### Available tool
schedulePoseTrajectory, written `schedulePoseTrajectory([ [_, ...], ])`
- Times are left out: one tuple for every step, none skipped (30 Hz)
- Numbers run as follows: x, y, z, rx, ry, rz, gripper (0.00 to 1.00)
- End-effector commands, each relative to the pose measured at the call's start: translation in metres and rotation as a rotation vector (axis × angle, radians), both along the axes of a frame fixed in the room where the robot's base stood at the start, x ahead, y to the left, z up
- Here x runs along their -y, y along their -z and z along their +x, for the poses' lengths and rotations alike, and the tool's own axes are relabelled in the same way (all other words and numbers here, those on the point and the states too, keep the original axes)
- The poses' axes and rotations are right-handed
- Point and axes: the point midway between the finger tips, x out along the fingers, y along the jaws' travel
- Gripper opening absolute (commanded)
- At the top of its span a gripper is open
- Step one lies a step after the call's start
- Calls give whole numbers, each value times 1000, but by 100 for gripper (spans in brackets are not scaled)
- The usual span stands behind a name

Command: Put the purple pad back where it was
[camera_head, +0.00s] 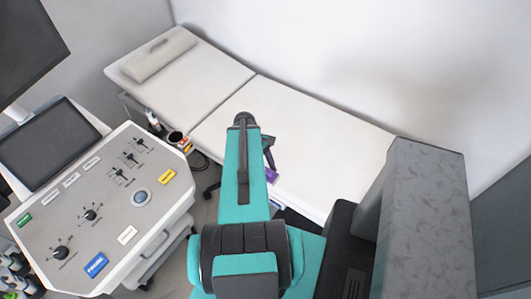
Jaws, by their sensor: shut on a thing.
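The purple pad (271,175) is a small purple patch just right of my teal arm, in front of the white couch's near edge. My gripper (269,164) shows only in part beside the arm, a dark shape pointing down to the pad. It is shut on the purple pad. My arm hides much of the gripper and the floor below it. I cannot tell how far the pad is from the couch edge.
A white examination couch (320,140) with a rolled pillow (158,55) runs along the wall. A control console (110,205) with knobs and coloured labels stands at left, under a dark screen (28,45). Small bottles and a dark cup (175,137) stand between console and couch. A grey patterned panel (425,215) stands at right.

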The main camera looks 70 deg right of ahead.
Motion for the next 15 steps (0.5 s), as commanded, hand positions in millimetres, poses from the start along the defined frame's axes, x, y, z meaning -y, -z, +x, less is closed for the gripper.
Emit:
schedulePoseTrajectory([
  [0,1,0,0,0,0,27],
  [1,1,0,0,0,-1,27],
  [1,2,1,0,0,-1,27],
  [2,2,1,0,0,-1,27],
  [2,3,1,0,0,-1,27],
  [3,3,2,0,-1,-2,27],
  [4,4,2,0,-1,-2,27],
  [4,4,2,0,-1,-2,27],
  [5,5,2,0,-2,-1,27],
  [6,5,3,0,-2,-1,27],
  [7,5,3,0,-2,-1,27],
  [8,5,3,-1,-2,-2,27],
  [8,5,4,-1,-2,-2,27],
  [9,5,4,-1,-2,-2,27],
  [10,5,4,-1,-3,-2,27],
])
